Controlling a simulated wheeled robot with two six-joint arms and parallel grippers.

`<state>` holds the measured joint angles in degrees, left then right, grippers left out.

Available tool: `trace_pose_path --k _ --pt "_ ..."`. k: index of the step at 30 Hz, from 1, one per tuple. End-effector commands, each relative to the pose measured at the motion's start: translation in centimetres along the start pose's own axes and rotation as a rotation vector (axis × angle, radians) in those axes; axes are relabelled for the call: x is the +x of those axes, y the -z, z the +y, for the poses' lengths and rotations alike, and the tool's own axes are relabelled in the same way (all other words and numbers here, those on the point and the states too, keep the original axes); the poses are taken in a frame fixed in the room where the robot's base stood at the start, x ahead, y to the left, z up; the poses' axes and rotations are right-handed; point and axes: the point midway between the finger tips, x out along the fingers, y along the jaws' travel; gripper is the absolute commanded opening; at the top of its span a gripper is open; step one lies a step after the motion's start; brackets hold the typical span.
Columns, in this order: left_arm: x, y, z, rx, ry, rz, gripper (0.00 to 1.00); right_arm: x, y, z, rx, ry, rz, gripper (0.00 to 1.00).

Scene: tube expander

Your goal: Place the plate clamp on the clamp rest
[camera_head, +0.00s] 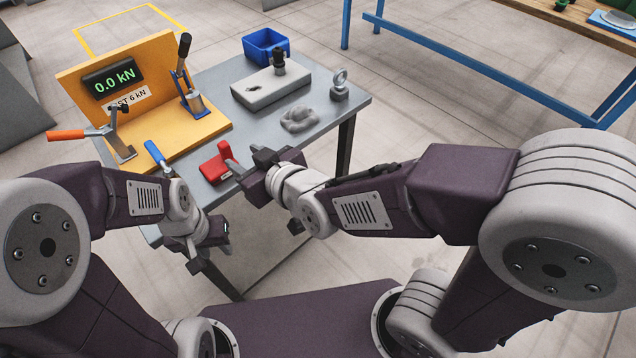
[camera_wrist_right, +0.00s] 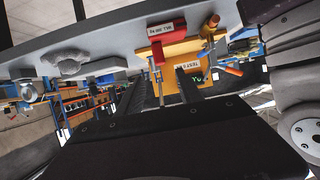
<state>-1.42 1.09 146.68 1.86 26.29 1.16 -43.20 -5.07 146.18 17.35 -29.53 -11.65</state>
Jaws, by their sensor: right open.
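A red clamp-like piece (camera_head: 217,165) lies at the table's near edge; I take it as the plate clamp. It also shows in the right wrist view (camera_wrist_right: 158,48), with a white label. My right gripper (camera_head: 249,172) is open and close to its right side. In the right wrist view the red piece appears between the two spread fingers (camera_wrist_right: 160,90), with no clear contact. My left gripper (camera_head: 212,242) hangs low by the table's near left edge, its jaws unclear. I cannot tell which piece is the clamp rest; a grey rounded piece (camera_head: 299,119) lies right of the red one.
A yellow-orange stand (camera_head: 140,75) with a force display and toggle levers fills the table's left side. A grey block (camera_head: 270,88) with a dark knob, a blue bin (camera_head: 265,46) and a ringed weight (camera_head: 340,86) stand farther back. Bare grey table (camera_head: 250,130) lies between.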

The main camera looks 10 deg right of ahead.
Motion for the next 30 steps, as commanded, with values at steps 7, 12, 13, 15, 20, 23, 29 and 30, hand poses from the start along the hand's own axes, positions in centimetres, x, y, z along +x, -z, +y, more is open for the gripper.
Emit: trace_pose_path --k 7,12,13,15,20,23,29,30 --pt "0.0 0.0 0.0 0.000 0.000 0.000 0.36 -1.2 -9.8 8.4 0.138 -0.151 -0.379 0.43" --pt "0.0 0.0 0.0 0.000 0.000 0.000 0.36 -8.9 -20.5 14.3 0.391 -0.312 -0.828 0.43" --pt "0.0 0.0 0.0 0.000 0.000 0.000 0.36 -10.2 -21.7 14.7 0.430 -0.331 -0.885 0.43" --pt "0.0 0.0 0.0 0.000 0.000 0.000 0.36 -12.6 -23.4 15.0 0.497 -0.360 -0.980 0.43" --pt "0.0 0.0 0.0 0.000 0.000 0.000 0.36 -14.1 -24.4 15.0 0.533 -0.374 -1.039 0.43" --pt "0.0 0.0 0.0 0.000 0.000 0.000 0.36 -14.0 -24.4 15.0 0.531 -0.372 -1.037 0.43" --pt "-2.6 0.3 0.1 0.000 0.000 0.000 0.36 -15.0 -21.9 15.0 0.530 -0.372 -1.035 0.43" --pt "-4.0 0.4 0.1 0.000 0.000 0.000 0.36 -15.5 -20.6 15.0 0.530 -0.372 -1.035 0.43"
